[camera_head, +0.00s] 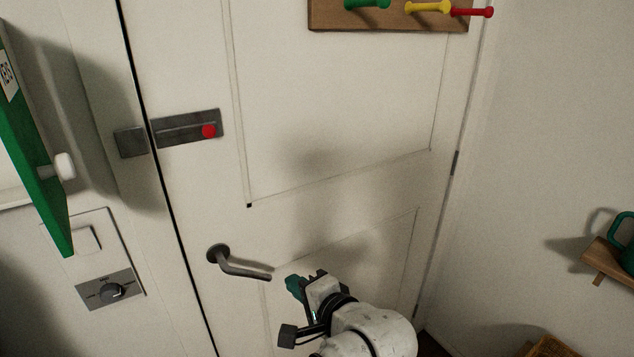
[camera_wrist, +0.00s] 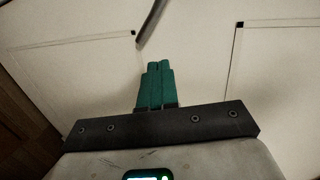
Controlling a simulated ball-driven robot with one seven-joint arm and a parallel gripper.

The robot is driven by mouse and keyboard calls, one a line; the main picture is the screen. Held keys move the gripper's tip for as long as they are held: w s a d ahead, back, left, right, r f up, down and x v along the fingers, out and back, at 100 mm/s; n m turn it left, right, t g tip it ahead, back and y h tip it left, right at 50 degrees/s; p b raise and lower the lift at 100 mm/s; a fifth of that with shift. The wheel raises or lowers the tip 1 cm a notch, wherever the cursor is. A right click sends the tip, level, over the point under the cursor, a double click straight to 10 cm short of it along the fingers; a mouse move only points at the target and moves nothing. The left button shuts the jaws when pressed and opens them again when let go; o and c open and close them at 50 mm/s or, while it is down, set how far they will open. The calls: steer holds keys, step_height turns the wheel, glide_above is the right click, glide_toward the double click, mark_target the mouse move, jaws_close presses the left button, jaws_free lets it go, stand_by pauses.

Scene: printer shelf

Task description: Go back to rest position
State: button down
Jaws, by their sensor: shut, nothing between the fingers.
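My gripper (camera_head: 294,285) is in front of the white door (camera_head: 330,110), just right of and below the dark door handle (camera_head: 240,265) in the head view. In the wrist view my gripper (camera_wrist: 157,66) has its two teal fingers together with nothing between them. The handle (camera_wrist: 151,22) shows there as a dark bar beyond the fingertips, seemingly apart from them. My white arm comes up from the bottom of the head view. The rest of the arm is out of view.
A slide bolt (camera_head: 187,129) with a red knob is on the door. A green panel (camera_head: 35,150) juts in at left, above a dial plate (camera_head: 110,290). A peg rack (camera_head: 390,15) hangs on the door above. A small shelf (camera_head: 605,262) is on the right wall.

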steer(key=s+d+f+n+g+h, duration=0.2)
steer(key=s+d+f+n+h, duration=0.1)
steer(key=s+d+f, duration=0.65)
steer(key=s+d+f+n+g+h, duration=0.25)
steer(key=s+d+f, duration=0.4)
steer(key=d, duration=0.55)
steer(key=s+d+f+n+g+h, duration=0.2)
steer(key=s+d, duration=0.3)
steer(key=s, duration=0.5)
steer(key=s+d+f+n+g+h, duration=0.2)
steer(key=s+d, duration=0.4)
steer(key=s, duration=0.5)
steer(key=shift+s+f+g, duration=0.15)
steer(key=shift+f+g, duration=0.35)
steer(key=shift+g, duration=0.15)
steer(key=shift+d, duration=0.1)
